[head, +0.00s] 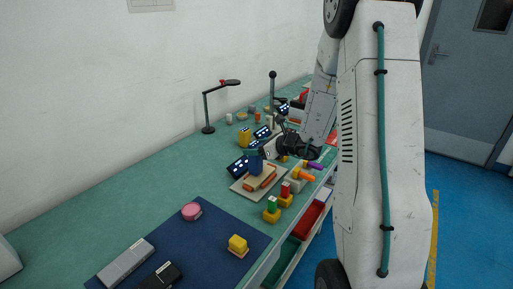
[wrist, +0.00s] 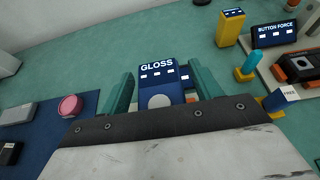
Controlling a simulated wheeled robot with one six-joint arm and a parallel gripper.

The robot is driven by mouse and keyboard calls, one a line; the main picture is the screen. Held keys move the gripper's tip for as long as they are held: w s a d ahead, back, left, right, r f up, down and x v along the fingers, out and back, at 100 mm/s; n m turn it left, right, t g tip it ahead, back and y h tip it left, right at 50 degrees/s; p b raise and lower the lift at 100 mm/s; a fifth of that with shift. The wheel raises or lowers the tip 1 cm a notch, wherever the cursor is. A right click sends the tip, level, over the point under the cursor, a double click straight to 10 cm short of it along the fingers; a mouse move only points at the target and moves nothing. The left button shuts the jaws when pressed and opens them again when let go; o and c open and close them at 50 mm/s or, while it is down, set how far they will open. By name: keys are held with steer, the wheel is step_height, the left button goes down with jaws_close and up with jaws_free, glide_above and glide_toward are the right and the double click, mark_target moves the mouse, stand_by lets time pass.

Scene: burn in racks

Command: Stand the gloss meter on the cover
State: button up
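The gloss meter (wrist: 163,72) is a dark blue block with "GLOSS" on its upper face. In the wrist view it stands between the two teal fingers of my gripper (wrist: 162,82), which appear to press on both sides. In the head view the meter (head: 256,168) is at my gripper (head: 262,155), over or against a beige block with orange strips (head: 261,182), which looks like the cover. That block sits on a pale board (head: 240,187). I cannot tell whether the meter touches it. The wrist housing hides what lies below the meter in the wrist view.
A dark display (head: 237,167) stands left of the board. Red and green parts on yellow bases (head: 271,210) stand near the front edge. A blue mat (head: 205,245) holds a pink disc (head: 191,211), a yellow block (head: 238,244) and boxes.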

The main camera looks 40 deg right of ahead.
steer(key=shift+r, duration=0.15)
steer(key=v, duration=1.1)
steer(key=s+a+r+n+g+y, duration=0.1)
steer(key=s+a+r+n+g, duration=0.2)
steer(key=a+n, duration=0.3)
steer(key=s+a+r+n+g+y, duration=0.2)
steer(key=s+a+n, duration=0.15)
steer(key=a, duration=0.45)
steer(key=s+a+r+n+g+y, duration=0.1)
steer(key=s+a+r+n+g, duration=0.15)
steer(key=a+n, duration=0.4)
steer(key=s+a+r+n+g+h, duration=0.1)
steer(key=s+n+h, duration=0.3)
steer(key=s+n, duration=0.4)
steer(key=s+a+r+n+g+h, duration=0.1)
steer(key=s+n+h, duration=0.3)
steer(key=s+n, duration=0.4)
steer(key=shift+s+r+g+h, duration=0.3)
steer(key=shift+s+r+g, duration=0.45)
steer(key=shift+g, duration=0.1)
steer(key=shift+w+d, duration=0.1)
